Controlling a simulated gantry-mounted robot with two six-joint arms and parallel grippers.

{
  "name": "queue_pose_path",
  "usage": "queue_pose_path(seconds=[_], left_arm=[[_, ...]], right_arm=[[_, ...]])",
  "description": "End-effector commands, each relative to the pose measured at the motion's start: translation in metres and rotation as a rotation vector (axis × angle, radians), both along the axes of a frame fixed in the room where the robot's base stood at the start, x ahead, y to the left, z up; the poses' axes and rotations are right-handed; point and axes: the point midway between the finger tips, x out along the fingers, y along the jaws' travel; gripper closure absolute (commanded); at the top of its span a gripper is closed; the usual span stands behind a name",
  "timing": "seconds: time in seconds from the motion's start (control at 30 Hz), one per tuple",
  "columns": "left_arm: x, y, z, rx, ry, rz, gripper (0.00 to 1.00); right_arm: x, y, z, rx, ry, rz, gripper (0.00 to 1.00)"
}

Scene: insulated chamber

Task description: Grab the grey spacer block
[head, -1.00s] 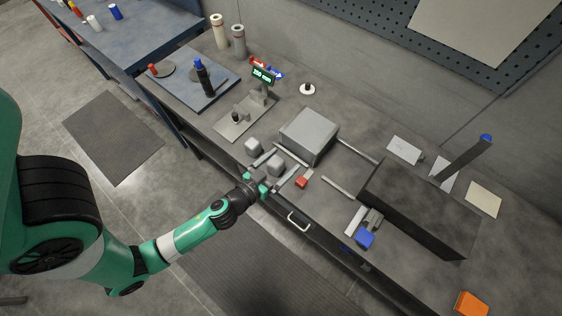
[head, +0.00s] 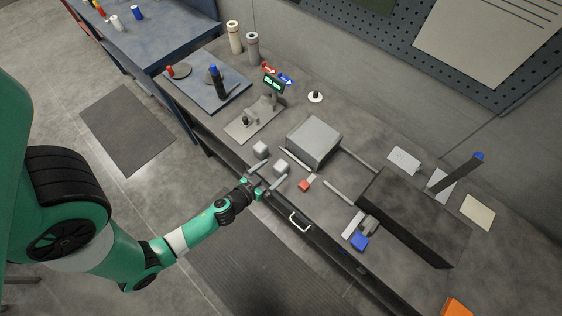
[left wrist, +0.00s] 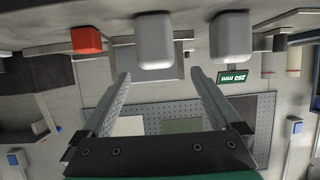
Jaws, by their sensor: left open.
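Two small light-grey blocks sit near the front edge of the bench in the head view, one on the left (head: 261,150) and one on the right (head: 281,167). I cannot tell which is the spacer block. My left gripper (head: 267,177) is open and empty at the bench's front edge, just short of the blocks. The left wrist view is upside down. In it one grey block (left wrist: 154,40) lies beyond and between the open fingers (left wrist: 158,92), and the other (left wrist: 231,38) lies right of them. My right gripper is not in view.
A small red block (head: 305,185) sits right of the grey blocks and also shows in the left wrist view (left wrist: 87,40). A large grey box (head: 314,141) stands behind them. A drawer handle (head: 299,222) is on the front. A long dark box (head: 415,215) stands farther right.

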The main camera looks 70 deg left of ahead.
Motion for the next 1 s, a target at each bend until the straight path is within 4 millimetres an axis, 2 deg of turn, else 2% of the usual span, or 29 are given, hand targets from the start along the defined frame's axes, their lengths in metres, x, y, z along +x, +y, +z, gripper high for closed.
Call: queue_pose_path(seconds=[0.3, 0.6, 1.0], left_arm=[[0.037, 0.018, -0.017, 0.001, -0.002, 0.0, 0.03], [0.043, 0.022, -0.019, 0.0, -0.001, -0.001, 0.03], [0.043, 0.022, -0.019, 0.0, -0.001, -0.001, 0.74]], right_arm=[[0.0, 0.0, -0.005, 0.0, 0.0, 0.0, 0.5], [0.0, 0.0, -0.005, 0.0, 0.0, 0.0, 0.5], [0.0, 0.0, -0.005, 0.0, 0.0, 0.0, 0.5]])
